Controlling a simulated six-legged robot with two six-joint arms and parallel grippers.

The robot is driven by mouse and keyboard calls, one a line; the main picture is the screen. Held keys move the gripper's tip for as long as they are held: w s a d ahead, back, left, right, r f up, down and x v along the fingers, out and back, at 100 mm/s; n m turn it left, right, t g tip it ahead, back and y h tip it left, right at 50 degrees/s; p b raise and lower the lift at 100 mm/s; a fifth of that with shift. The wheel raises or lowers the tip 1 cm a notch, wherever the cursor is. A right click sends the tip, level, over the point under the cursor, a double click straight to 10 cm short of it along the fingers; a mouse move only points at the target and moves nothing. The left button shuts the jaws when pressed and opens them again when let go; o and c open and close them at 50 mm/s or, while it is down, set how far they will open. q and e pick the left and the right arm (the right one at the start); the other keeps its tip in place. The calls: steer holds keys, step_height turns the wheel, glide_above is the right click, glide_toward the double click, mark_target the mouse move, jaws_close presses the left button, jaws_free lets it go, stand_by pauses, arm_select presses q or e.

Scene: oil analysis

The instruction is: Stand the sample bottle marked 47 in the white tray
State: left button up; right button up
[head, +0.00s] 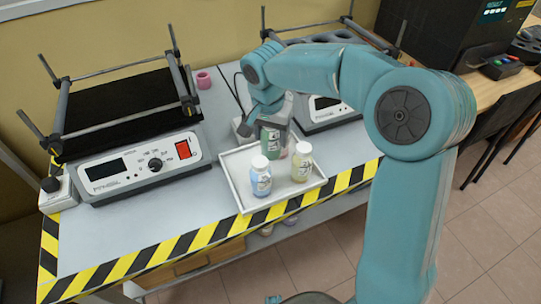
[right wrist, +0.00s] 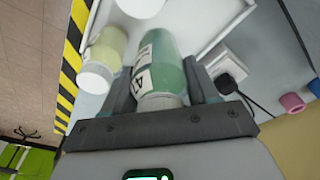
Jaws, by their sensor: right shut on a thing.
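The sample bottle with green contents (head: 272,141) is in my right gripper (head: 278,112) at the back of the white tray (head: 237,172). In the right wrist view the gripper (right wrist: 163,85) is shut around this bottle (right wrist: 168,72), near its white cap. Its label appears to read 47. The bottle looks about upright; its base is partly hidden, so I cannot tell whether it touches the tray. A blue bottle (head: 261,180) and a pale yellow bottle (head: 302,163) stand in the tray in front of it. My left gripper is out of view.
A shaker device with a black platform (head: 120,105) stands to the left, and a second one (head: 327,112) stands behind the tray to the right. Striped tape (head: 130,262) marks the bench's front edge. A pink ring (head: 204,80) lies at the back.

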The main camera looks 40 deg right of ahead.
mark_target(271, 152)
step_height(271, 152, down, 7)
steer(key=shift+w+r+b, duration=0.1)
steer(key=shift+r+b, duration=0.1)
steer(key=shift+b, duration=0.3)
steer(key=shift+f, duration=0.15)
steer(key=o, duration=1.2)
steer(key=shift+c, duration=0.2)
